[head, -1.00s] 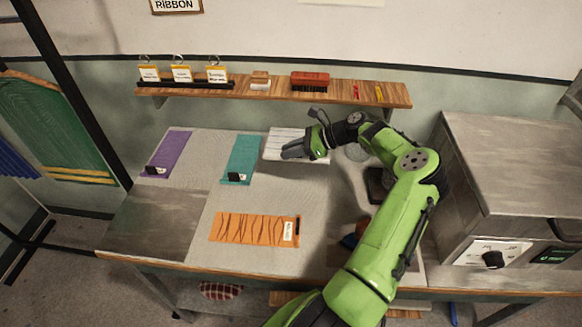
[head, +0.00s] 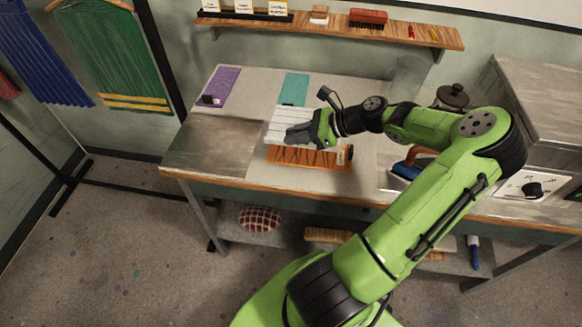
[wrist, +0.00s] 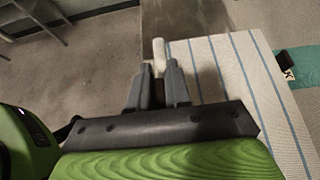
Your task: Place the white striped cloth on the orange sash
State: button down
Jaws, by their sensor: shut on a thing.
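The white striped cloth (head: 280,125) hangs from my gripper (head: 298,136) in the head view, flat and pale. It also shows in the wrist view (wrist: 235,80) with thin blue stripes, on the right of the fingers. My gripper (wrist: 160,88) is shut, with a pale end of the cloth between its fingertips. The orange sash (head: 308,158) lies on the table in front of the cloth, its far part hidden behind the cloth and gripper. Whether the cloth touches the sash or is above it, I cannot tell.
A teal sash (head: 294,88) and a purple sash (head: 222,83) lie farther back on the table. A bare grey panel (head: 215,147) is at the table's left. A lidded pot (head: 452,97) stands beyond my arm. A checked cushion (head: 260,219) rests on the shelf below.

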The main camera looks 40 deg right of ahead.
notch_tip(320, 180, down, 10)
jog(key=b, duration=0.2)
jog(key=shift+s+a+f+b, duration=0.1)
jog(key=shift+f+b, duration=0.1)
jog(key=shift+b, duration=0.2)
jog(key=c, duration=1.1)
grip_release()
jog(key=shift+o, duration=0.2)
